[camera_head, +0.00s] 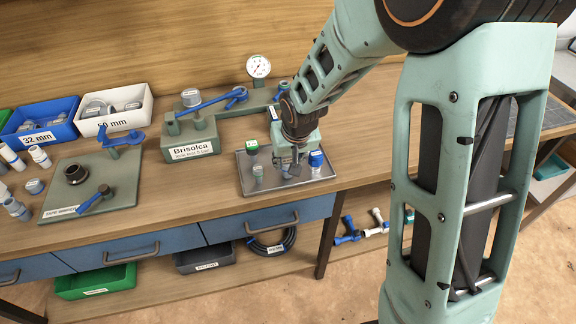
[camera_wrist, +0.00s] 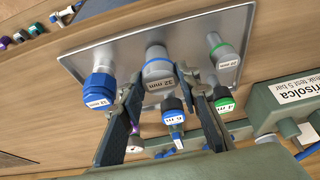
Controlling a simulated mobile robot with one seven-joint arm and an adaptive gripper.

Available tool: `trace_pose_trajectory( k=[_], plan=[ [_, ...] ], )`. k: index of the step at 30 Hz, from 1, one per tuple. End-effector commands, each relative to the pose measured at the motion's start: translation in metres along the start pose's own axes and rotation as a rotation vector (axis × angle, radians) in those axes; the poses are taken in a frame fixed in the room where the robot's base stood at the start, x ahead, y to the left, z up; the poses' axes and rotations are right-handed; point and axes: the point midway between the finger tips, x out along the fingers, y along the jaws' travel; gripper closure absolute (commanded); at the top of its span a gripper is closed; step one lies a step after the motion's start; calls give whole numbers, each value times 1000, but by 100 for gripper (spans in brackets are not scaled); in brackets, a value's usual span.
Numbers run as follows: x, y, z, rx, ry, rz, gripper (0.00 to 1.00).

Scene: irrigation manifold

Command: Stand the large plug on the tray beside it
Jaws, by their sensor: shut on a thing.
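In the wrist view my gripper (camera_wrist: 162,88) has its two fingers closed on the sides of the large plug (camera_wrist: 156,72), a grey cylinder with a blue ring and a "32 mm" label. The plug is over the metal tray (camera_wrist: 82,66); I cannot tell whether it touches it. In the head view my gripper (camera_head: 290,168) points down over the middle of the tray (camera_head: 246,188), and its fingers mostly hide the plug. A blue-collared 32 mm fitting (camera_wrist: 98,88) stands on the tray to one side, and a smaller green-ringed plug (camera_wrist: 222,50) to the other.
In the head view a green-capped piece (camera_head: 251,146) stands at the tray's back left. The Brisolca test block (camera_head: 190,146) with its blue lever and gauge (camera_head: 258,67) is close by on the left. Blue (camera_head: 40,122) and white (camera_head: 116,108) bins are further left.

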Motion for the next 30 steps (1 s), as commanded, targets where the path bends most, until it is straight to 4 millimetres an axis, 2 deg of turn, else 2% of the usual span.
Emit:
trace_pose_trajectory(
  k=[12,13,17,26,30],
  plan=[
    [7,0,2,0,1,0,99],
    [6,0,2,0,1,0,68],
    [5,0,2,-1,1,0,53],
    [4,0,2,-1,1,0,52],
    [-2,0,0,0,3,0,52]
  ],
)
